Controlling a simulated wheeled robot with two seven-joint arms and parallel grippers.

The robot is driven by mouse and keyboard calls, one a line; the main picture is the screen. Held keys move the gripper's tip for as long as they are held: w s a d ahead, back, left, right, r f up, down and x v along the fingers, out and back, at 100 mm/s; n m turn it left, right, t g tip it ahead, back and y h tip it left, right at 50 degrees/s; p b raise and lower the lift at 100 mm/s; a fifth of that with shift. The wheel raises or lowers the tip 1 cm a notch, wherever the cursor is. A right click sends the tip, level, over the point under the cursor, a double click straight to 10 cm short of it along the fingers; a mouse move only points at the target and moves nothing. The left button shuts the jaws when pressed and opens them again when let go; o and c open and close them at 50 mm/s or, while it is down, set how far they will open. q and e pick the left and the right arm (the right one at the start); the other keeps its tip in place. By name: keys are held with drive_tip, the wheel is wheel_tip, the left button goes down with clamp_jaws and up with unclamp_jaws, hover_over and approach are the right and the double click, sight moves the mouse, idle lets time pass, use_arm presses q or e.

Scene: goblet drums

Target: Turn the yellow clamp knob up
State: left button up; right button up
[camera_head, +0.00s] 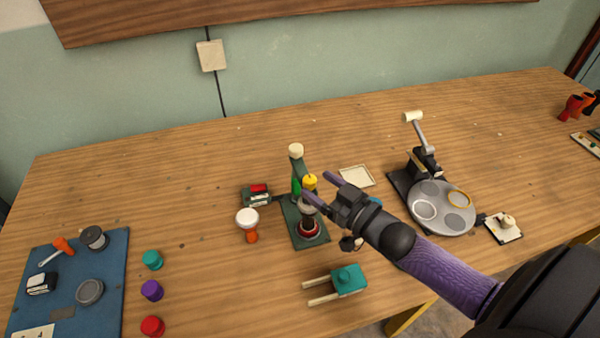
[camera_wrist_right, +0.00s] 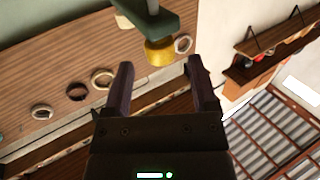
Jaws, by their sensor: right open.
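The yellow clamp knob (camera_head: 310,181) is on the green clamp stand (camera_head: 294,212) in the middle of the table. In the right wrist view the knob (camera_wrist_right: 159,53) hangs under a green arm, just beyond the fingertips and roughly between them. My right gripper (camera_head: 315,185) reaches in from the right and is open, with its two purple fingers apart at the knob's height. Its fingers also show in the right wrist view (camera_wrist_right: 160,66), with nothing held between them. I cannot tell whether a finger touches the knob. My left gripper is not in view.
A white-topped orange goblet drum (camera_head: 248,224) stands left of the clamp stand. A teal block with two pegs (camera_head: 347,280) lies in front. A grey round turntable (camera_head: 441,224) is to the right. A blue mat (camera_head: 110,275) with parts is at the left.

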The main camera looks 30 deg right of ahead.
sight(303, 174)
drive_tip(key=b+x, duration=0.1)
drive_tip(key=x, duration=0.4)
drive_tip(key=shift+a, duration=0.1)
